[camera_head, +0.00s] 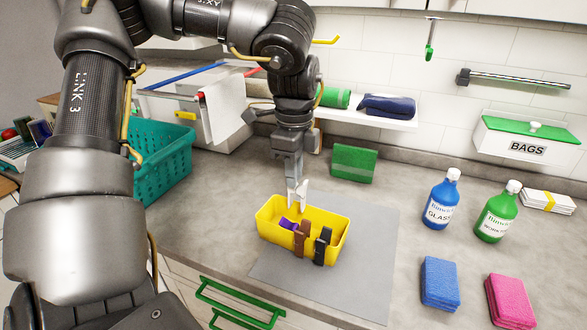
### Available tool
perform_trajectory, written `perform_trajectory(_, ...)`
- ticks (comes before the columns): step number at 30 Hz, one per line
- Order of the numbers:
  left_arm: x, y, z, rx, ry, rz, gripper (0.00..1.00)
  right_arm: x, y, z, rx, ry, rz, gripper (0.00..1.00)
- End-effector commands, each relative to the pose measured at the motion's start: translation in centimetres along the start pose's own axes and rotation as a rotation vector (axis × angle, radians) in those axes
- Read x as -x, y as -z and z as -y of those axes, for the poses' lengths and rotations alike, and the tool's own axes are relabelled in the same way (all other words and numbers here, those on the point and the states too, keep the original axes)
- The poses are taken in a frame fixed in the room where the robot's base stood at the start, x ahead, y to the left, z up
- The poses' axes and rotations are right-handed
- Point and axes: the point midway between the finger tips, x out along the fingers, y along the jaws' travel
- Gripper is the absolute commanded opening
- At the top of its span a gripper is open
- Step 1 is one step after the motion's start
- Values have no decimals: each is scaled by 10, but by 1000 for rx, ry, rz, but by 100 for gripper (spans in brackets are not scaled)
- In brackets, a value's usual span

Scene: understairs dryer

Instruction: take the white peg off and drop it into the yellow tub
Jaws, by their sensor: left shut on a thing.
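My left gripper (293,178) points down over the left part of the yellow tub (272,242). It is shut on the white peg (300,194), which hangs below the fingers at the tub's opening. The yellow tub stands on a grey mat on the counter. A purple peg (288,224) shows inside it. A brown peg (301,238) and a black peg (322,246) are at its front rim. My right gripper is not in view.
A blue bottle (440,200), a green bottle (495,212) and two sponges (440,283) stand on the right. The grey mat (372,240) is bare right of the tub.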

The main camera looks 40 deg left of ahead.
Motion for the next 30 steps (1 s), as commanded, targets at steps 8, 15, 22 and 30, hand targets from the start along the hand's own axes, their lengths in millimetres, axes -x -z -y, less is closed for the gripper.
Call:
perform_trajectory(8,-37,0,0,0,-1,0,0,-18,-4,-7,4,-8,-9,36)
perform_trajectory(15,-48,0,0,0,0,0,0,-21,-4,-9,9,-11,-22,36)
perform_trajectory(22,-49,0,0,0,0,0,24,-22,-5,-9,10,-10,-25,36)
perform_trajectory(30,-49,0,0,1,0,0,42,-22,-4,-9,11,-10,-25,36)
